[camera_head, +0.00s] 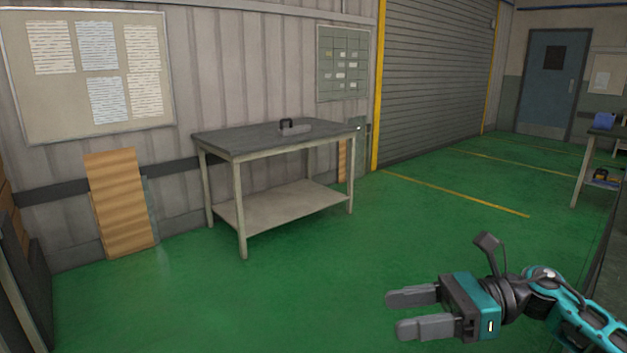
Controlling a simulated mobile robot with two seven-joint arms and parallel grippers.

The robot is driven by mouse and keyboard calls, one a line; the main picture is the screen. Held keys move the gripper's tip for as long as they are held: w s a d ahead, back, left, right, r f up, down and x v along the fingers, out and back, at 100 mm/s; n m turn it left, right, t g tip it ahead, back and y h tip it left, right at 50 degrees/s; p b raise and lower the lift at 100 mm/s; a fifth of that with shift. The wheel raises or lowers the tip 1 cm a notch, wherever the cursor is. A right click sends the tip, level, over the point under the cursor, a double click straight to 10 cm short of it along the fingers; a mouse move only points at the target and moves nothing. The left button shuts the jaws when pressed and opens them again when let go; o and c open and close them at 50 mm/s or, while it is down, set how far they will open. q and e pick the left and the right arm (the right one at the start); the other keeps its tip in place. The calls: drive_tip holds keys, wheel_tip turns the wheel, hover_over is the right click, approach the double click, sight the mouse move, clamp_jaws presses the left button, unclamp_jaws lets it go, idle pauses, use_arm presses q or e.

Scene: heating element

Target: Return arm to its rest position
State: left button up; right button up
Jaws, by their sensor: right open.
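My right gripper (415,311) is at the lower right of the head view, with its arm coming in from the right edge. Its two grey fingers are apart, point left, and have nothing between them. It shows over the green floor, well in front of the work table, touching nothing. A grey object with a black handle (295,128) lies on the grey table top (240,139). My left gripper is not in the view.
A wooden board (120,203) leans on the wall left of the table. Another table (606,133) with a blue item stands at the right edge. A shutter (435,75) and a blue door (553,80) are at the back. The green floor (300,290) is clear in the middle.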

drive_tip(key=s+f+n+t+h+p, duration=0.1)
drive_tip(key=f+n+t+h, duration=0.35)
drive_tip(key=n, duration=0.55)
drive_tip(key=s+d+f+n+t+h+p, duration=0.1)
drive_tip(key=f+n+t+h, duration=0.35)
drive_tip(key=n, duration=0.65)
drive_tip(key=s+f+n+t+h+p, duration=0.2)
drive_tip(key=f+n+t, duration=0.35)
drive_tip(key=n, duration=0.45)
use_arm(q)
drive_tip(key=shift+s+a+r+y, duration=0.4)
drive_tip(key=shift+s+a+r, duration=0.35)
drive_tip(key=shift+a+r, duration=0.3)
use_arm(e)
drive_tip(key=s+d+f+m+g+h, duration=0.1)
drive_tip(key=s+f+m+g+h, duration=0.2)
drive_tip(key=s+f+m, duration=0.5)
drive_tip(key=shift+s+d+f+m+g+h, duration=0.35)
drive_tip(key=shift+s+f+g, duration=0.35)
drive_tip(key=shift+s, duration=0.3)
